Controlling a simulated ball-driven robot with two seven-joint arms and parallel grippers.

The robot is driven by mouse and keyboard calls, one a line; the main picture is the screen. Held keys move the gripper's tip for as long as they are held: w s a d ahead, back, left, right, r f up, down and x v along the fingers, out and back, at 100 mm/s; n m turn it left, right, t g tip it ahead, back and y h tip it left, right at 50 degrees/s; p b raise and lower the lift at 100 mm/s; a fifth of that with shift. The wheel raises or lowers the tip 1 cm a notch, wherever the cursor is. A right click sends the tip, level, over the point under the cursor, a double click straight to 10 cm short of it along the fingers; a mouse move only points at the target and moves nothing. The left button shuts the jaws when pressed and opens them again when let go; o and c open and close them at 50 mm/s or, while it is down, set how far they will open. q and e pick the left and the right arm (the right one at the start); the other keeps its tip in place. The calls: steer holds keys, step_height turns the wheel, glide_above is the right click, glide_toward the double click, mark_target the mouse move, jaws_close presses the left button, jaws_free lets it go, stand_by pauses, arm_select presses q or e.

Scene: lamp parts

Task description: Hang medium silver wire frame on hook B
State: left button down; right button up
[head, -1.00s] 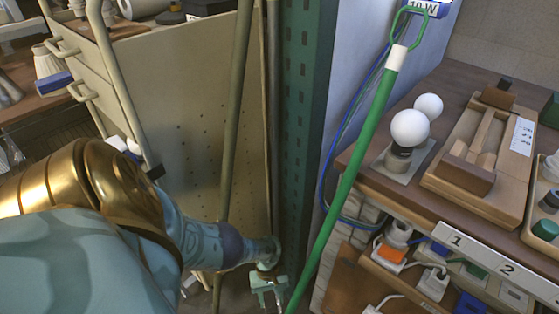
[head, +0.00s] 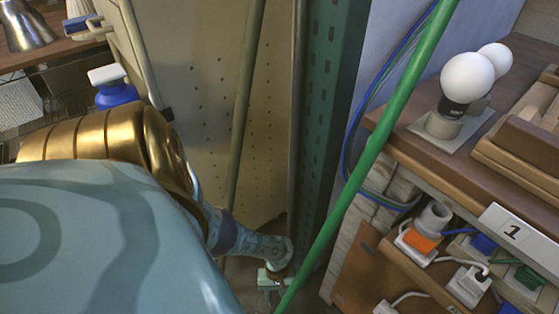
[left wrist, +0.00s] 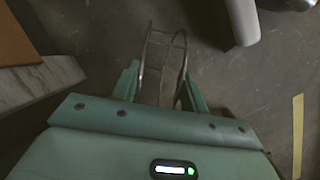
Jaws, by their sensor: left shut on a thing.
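My left gripper (head: 272,282) hangs low in the head view, at the end of my arm coming in from the left. In the left wrist view its two green fingers (left wrist: 160,88) are shut on a thin silver wire frame (left wrist: 145,55). The frame sticks out beyond the fingertips above the grey floor. Its size against other frames cannot be told, and it is not clear in the head view. My right gripper is not in view. I see no hook marked B.
A green pole (head: 364,160) slants close beside the left gripper. Behind are a perforated panel (head: 190,130) and a dark green upright (head: 333,110). A bench (head: 400,113) with white bulbs (head: 467,77) stands right, plugs (head: 468,285) below it. Open floor (left wrist: 240,85) shows in the wrist view.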

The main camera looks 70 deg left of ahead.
arm_select(q)
steer(key=shift+s+d, duration=0.1)
steer(key=shift+d, duration=0.5)
steer(key=d, duration=0.2)
steer(key=s+d+p, duration=0.1)
steer(key=d, duration=0.1)
steer(key=shift+s+r, duration=0.1)
steer(key=shift+s, duration=0.1)
steer(key=shift+a+f+b, duration=0.25)
steer(key=shift+f+b, duration=0.3)
steer(key=shift+f, duration=0.15)
steer(key=c, duration=0.7)
jaws_free()
steer(key=shift+c, duration=0.2)
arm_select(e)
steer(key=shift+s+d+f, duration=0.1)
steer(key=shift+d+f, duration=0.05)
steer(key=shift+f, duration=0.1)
